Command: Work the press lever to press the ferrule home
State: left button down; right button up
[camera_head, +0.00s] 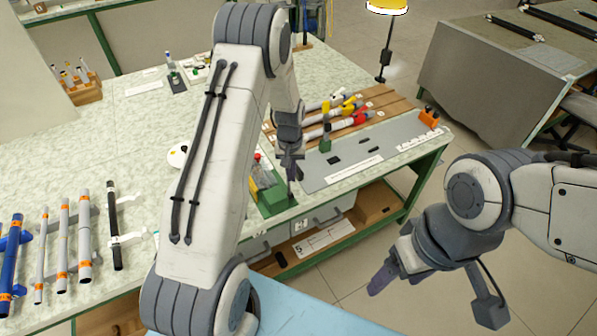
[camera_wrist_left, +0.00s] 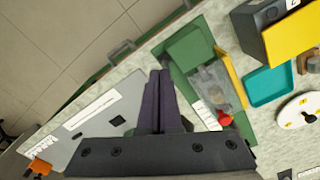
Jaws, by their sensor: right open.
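My right gripper (camera_head: 383,277) is open and empty, off the bench front. I cannot make out the ferrule.
A grey mat (camera_head: 345,158) with dark pieces lies right of the press. Several rods lie at left. A yellow lamp (camera_head: 387,5) stands behind.

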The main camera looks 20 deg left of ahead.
pick_arm(q)
jog(key=shift+s+d, duration=3.15)
jog(key=shift+d, duration=0.9)
notch_tip(320, 180, up, 8)
jog(key=p, duration=0.7)
jog(key=s+d+r+m+b, duration=0.3)
jog(key=s+d+r+m, duration=0.2)
jog(key=s+d+r, duration=0.4)
jog(key=s+d+r+m+b, duration=0.2)
jog(key=s+m, duration=0.1)
jog(key=s, duration=0.4)
jog(key=s+d+r+m+h+b, duration=0.1)
jog(key=s+d+r+m, duration=0.1)
jog(key=s, duration=0.5)
jog(key=shift+s+d+r+m+b, duration=0.2)
jog(key=shift+r+m+b, duration=0.25)
jog(key=shift+m, duration=0.45)
